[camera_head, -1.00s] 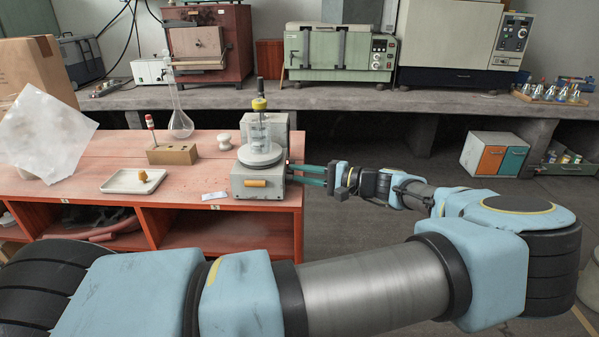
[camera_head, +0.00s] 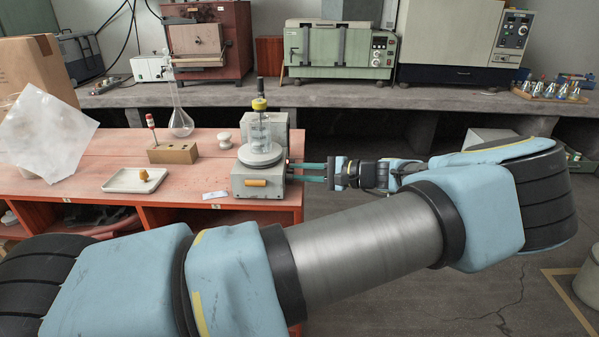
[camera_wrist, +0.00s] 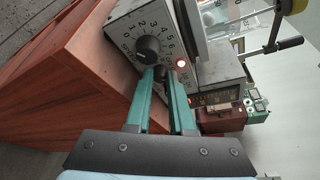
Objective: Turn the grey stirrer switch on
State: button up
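The grey stirrer (camera_head: 240,178) stands at the right end of the red-orange bench, with a clear vessel on its round plate. In the wrist view its control face has a black numbered dial (camera_wrist: 148,48) and a glowing red lamp (camera_wrist: 180,65). A small dark part, perhaps the switch (camera_wrist: 161,74), shows between my fingertips; its position is hard to read. My gripper (camera_head: 303,172) reaches in from the right with its two teal fingers apart, the tips close to the control face. In the wrist view my gripper (camera_wrist: 162,76) also shows a gap between the fingers. I cannot tell whether they touch anything.
A wooden block (camera_head: 173,153) with a red-capped stick, a round flask (camera_head: 180,122), a white knob-like piece (camera_head: 225,140) and a white tray (camera_head: 122,181) stand left of the stirrer. A small label (camera_head: 215,195) lies in front.

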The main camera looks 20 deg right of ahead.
jog(key=shift+o, duration=0.8)
jog(key=b+v, duration=0.3)
jog(key=v, duration=0.8)
jog(key=shift+b, duration=0.3)
jog(key=shift+f, duration=0.1)
